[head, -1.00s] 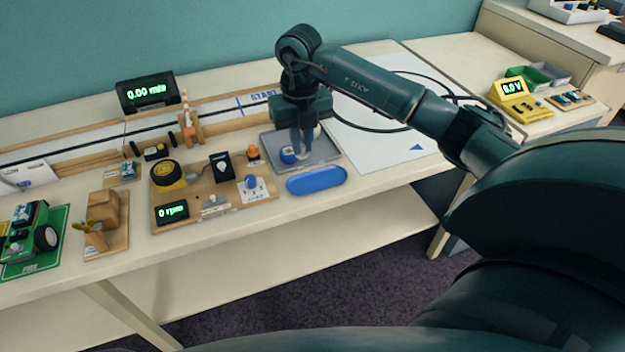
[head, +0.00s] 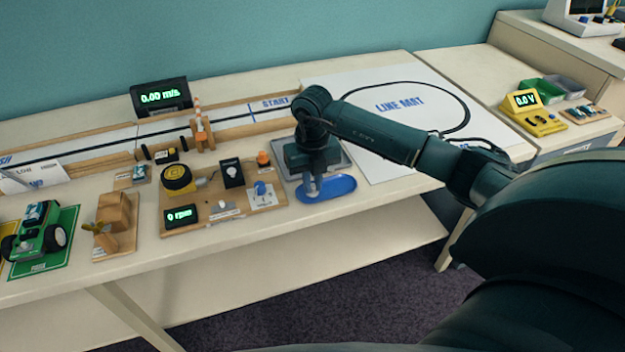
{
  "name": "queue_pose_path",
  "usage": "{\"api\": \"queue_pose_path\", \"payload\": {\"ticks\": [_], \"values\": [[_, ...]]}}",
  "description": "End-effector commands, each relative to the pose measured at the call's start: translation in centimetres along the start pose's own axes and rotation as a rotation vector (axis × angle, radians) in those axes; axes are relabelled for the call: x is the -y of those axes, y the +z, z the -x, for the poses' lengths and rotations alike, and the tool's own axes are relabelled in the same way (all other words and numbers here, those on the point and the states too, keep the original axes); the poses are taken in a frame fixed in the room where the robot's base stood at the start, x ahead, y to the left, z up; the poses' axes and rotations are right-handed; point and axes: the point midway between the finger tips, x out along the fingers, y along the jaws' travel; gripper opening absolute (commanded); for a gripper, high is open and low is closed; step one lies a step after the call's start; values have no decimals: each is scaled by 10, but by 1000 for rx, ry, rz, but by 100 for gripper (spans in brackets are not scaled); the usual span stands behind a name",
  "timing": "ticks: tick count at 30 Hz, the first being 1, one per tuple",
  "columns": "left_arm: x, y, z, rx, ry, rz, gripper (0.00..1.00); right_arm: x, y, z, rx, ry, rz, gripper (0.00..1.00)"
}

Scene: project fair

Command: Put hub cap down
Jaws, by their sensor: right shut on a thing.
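My right gripper (head: 313,186) points down over the left part of the blue oval dish (head: 342,187), near the table's front edge. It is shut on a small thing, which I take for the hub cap. The thing is hard to make out against the blue dish and the fingers, and I cannot tell if it touches the dish. Just behind is the grey tray (head: 338,150), mostly hidden by my gripper and wrist. My left gripper is not in view.
Left of the dish is a wooden board (head: 235,208) with a yellow-and-black wheel (head: 177,178), a blue knob and an rpm display (head: 181,216). The wooden track (head: 225,118) runs behind. The line mat (head: 395,135) lies to the right, mostly bare.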

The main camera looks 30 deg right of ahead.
Motion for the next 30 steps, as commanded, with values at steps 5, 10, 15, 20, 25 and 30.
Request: {"api": "queue_pose_path", "payload": {"ticks": [5, 10, 15, 20, 25, 30], "values": [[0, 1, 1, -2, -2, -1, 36, 0, 0, -2, 0, 0, -1, 22], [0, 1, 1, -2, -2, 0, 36, 0, 0, -2, 0, 0, -1, 34], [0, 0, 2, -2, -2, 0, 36, 0, 0, -1, 0, 0, -1, 34], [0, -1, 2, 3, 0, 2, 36, 0, 1, 7, 2, 0, -1, 34], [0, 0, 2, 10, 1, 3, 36, 0, 1, 38, 5, 1, 1, 34], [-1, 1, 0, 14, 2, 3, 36, 0, 1, 76, 5, 1, 0, 34]]}}
